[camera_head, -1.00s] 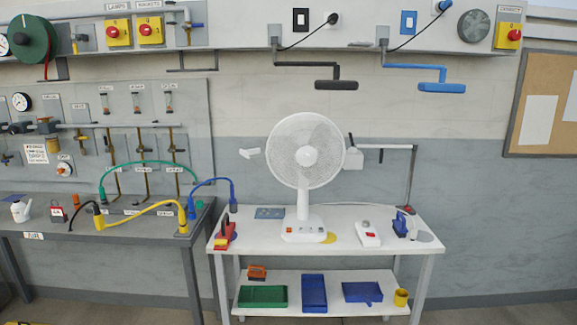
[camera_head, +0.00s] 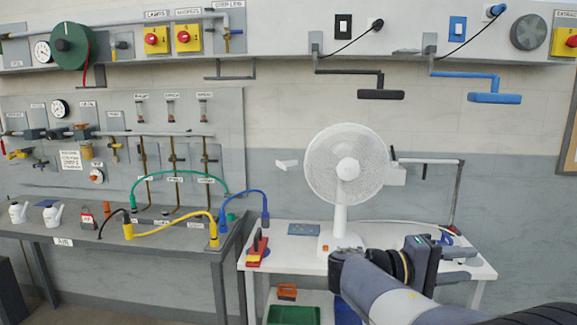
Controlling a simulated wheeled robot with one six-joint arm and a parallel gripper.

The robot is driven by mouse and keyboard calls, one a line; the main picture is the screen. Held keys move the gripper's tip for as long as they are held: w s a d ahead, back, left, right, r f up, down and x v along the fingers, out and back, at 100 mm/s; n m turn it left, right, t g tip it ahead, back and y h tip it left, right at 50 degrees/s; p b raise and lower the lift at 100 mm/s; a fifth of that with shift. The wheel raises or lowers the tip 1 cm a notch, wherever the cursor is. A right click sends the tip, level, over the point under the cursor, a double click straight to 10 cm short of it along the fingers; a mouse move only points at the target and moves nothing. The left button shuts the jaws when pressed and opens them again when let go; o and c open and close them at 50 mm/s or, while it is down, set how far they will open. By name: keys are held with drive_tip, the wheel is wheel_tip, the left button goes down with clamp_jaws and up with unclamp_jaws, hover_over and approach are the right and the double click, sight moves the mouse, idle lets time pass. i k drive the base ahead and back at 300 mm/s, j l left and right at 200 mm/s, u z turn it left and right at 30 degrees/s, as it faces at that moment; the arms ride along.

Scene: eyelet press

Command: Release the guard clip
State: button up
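A white pedestal fan (camera_head: 346,170) stands on the white table, its round wire guard facing me. I cannot make out a guard clip on it at this size. My gripper (camera_head: 466,265) is at the lower right, over the table's right part and right of the fan's base. Its two fingers point right and are apart, with nothing seen between them. No eyelet press can be made out.
The white table (camera_head: 285,263) holds a red-and-yellow tool (camera_head: 257,248) at its left and a blue-grey plate (camera_head: 304,229). A lamp-like post (camera_head: 457,195) rises at its right. A grey bench (camera_head: 165,255) with hoses stands left. A green tray (camera_head: 293,315) lies on the lower shelf.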

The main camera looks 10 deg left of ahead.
sight(284, 165)
drive_tip(key=i+j+z, duration=0.1)
drive_tip(key=i+j, duration=0.15)
drive_tip(key=j, duration=0.3)
drive_tip(key=i+j+z, duration=0.1)
drive_tip(key=i+j, duration=0.15)
drive_tip(key=j, duration=0.25)
drive_tip(key=i+j+z, duration=0.1)
drive_tip(key=j, duration=0.5)
drive_tip(key=i+j+z, duration=0.15)
drive_tip(key=i+j, duration=0.15)
drive_tip(key=j, duration=0.3)
drive_tip(key=i+j+z, duration=0.1)
drive_tip(key=j, duration=0.5)
drive_tip(key=i+j+z, duration=0.1)
drive_tip(key=i+j, duration=0.15)
drive_tip(key=j, duration=0.35)
drive_tip(key=i+j+z, duration=0.1)
drive_tip(key=j, duration=0.5)
drive_tip(key=i+j+z, duration=0.1)
drive_tip(key=j, duration=0.55)
